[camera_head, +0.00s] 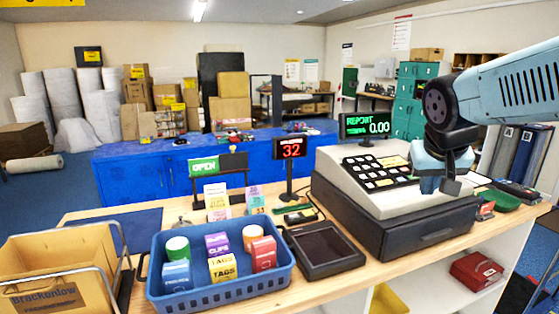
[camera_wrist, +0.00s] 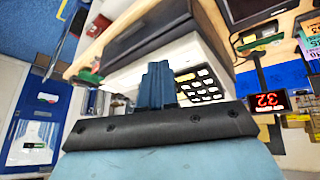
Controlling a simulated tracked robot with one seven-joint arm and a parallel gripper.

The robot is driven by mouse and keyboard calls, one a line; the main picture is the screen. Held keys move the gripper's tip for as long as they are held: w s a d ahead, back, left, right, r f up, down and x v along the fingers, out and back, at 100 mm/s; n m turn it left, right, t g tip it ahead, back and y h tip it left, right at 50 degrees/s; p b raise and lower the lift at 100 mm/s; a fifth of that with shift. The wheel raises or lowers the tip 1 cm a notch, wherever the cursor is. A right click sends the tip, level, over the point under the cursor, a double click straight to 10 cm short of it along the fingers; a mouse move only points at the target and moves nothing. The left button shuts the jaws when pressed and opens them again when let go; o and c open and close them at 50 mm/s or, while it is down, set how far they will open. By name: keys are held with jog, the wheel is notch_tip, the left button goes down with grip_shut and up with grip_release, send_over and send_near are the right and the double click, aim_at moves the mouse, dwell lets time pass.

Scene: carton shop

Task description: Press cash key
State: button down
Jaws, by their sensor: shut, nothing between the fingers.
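The grey cash register (camera_head: 345,188) stands on the wooden counter, with a black panel of white keys (camera_head: 375,172) on its sloped top. Its green-lit display (camera_head: 367,125) reads REPORT 0.00. My gripper (camera_head: 450,186) is shut and empty, over the right part of the register, and it hides what lies behind it there. In the wrist view the shut fingers (camera_wrist: 157,70) show beside the key panel (camera_wrist: 203,86). I cannot tell whether they touch the register. The key labels are too small to read, so I cannot tell which one is the cash key.
A blue basket (camera_head: 218,290) of small boxes and rolls, a dark flat tray (camera_head: 325,248) and a red 32 sign (camera_head: 290,149) stand left of the register. A wire-handled carton holder (camera_head: 60,270) is at far left. Small items (camera_head: 485,210) lie right of the register.

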jog(key=s+a+f+n+y, duration=0.1)
jog(key=s+a+y, duration=0.1)
jog(key=s+a, duration=0.4)
jog(key=s, duration=0.2)
jog(key=shift+s+a+f+n, duration=0.15)
jog(key=shift+s+f+n, duration=0.2)
jog(key=shift+f+n, duration=0.05)
